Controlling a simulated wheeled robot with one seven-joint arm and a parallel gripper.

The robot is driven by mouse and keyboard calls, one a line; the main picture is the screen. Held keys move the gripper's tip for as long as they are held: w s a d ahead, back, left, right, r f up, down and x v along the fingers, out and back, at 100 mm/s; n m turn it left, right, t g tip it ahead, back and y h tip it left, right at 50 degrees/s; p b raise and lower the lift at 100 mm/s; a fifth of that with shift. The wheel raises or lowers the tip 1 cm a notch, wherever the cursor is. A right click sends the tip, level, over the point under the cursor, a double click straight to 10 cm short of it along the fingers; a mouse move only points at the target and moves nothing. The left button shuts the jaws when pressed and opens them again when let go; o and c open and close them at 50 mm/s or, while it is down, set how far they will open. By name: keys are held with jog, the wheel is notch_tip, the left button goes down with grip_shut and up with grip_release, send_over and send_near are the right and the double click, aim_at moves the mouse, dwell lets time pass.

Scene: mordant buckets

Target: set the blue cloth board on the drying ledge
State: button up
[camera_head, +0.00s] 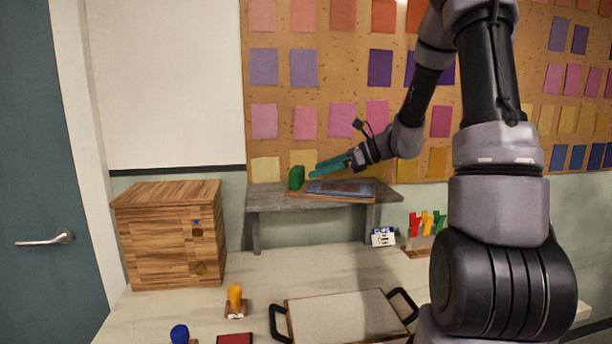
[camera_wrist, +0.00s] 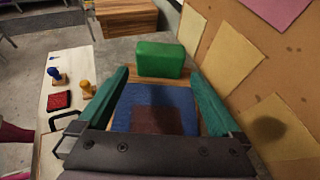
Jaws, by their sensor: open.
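The blue cloth board (camera_head: 340,188) lies flat on the grey drying ledge (camera_head: 262,203), with a wooden edge showing around the blue. In the wrist view the blue cloth (camera_wrist: 180,97) shows below and between my fingers, with a brownish patch on it. My gripper (camera_head: 316,168) has teal fingers, is open and hangs just above the board, pointing left. It appears empty, and its fingers (camera_wrist: 158,74) spread to either side in the wrist view. A green block (camera_head: 296,177) stands at the board's left end, just beyond my fingertips.
A wooden drawer box (camera_head: 170,235) stands left of the ledge. A tray with black handles (camera_head: 345,315), a yellow stamp (camera_head: 235,297), a blue stamp (camera_head: 180,333) and a red pad (camera_head: 235,339) are in front. The swatch-covered corkboard (camera_head: 350,80) rises close behind the ledge.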

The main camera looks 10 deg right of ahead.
aim_at(339, 188)
jog(key=v, duration=0.5)
jog(key=shift+r, duration=0.1)
jog(key=shift+s+a+r+n, duration=0.1)
jog(key=shift+s+r+n, duration=0.1)
jog(key=shift+s+n, duration=0.15)
jog(key=s+r+n+t+h, duration=0.1)
jog(key=s+r+n+h, duration=0.3)
jog(key=s+n, duration=0.5)
jog(key=s+d+r+n+h, duration=0.1)
jog(key=s+r+n+h, duration=0.4)
jog(key=s+n, duration=0.4)
jog(key=shift+s+d+r+t+h, duration=0.35)
jog(key=shift+s+h, duration=0.45)
jog(key=shift+s, duration=1.6)
jog(key=shift+a+f, duration=0.1)
jog(key=shift+f, duration=0.05)
